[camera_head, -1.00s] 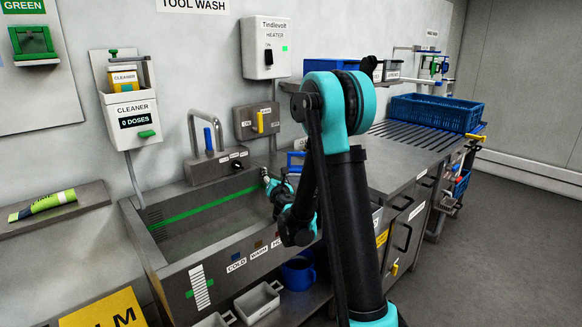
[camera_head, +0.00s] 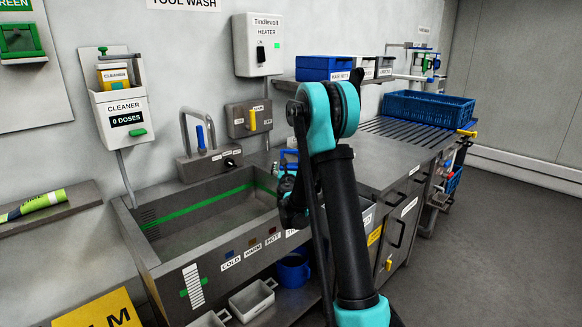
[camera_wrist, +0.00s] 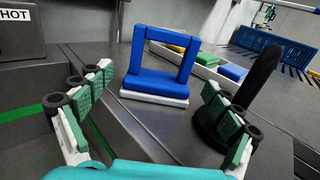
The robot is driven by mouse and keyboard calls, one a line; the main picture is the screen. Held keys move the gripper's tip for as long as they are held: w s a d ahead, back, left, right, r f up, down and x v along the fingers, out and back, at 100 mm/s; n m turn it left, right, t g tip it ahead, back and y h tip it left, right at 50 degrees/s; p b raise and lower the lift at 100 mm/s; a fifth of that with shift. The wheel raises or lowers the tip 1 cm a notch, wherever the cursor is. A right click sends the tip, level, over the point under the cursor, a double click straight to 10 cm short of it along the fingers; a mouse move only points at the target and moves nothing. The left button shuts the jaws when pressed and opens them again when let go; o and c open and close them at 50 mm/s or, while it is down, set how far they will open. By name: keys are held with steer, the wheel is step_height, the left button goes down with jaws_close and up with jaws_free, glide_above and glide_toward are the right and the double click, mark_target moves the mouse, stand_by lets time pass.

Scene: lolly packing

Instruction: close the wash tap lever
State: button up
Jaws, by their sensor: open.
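The wash tap lever (camera_head: 201,137) is a small blue upright handle on the grey tap box (camera_head: 210,163), below the curved metal spout (camera_head: 187,122), in the head view. The lever is not in the wrist view; only a box corner labelled HOT (camera_wrist: 18,22) shows.
A blue-handled block on a white base (camera_wrist: 155,95) stands ahead of my fingers. A black upright handle (camera_wrist: 250,85) stands close to the right finger. The sink (camera_head: 150,262) has a raised rim. A yellow-levered wall box (camera_head: 249,119) is right of the tap.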

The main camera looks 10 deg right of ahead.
mark_target(291, 166)
steer(key=shift+w+d+r, duration=0.1)
steer(key=shift+w+d, duration=0.15)
steer(key=shift+w, duration=0.7)
steer(key=shift+w+d+f, duration=0.1)
steer(key=shift+w+d, duration=0.15)
steer(key=shift+w, duration=0.7)
steer(key=shift+w+d+r, duration=0.1)
steer(key=shift+w+d, duration=0.15)
steer(key=shift+w, duration=0.7)
steer(key=c, duration=1.1)
steer(key=shift+c, duration=0.2)
steer(key=shift+r, duration=0.15)
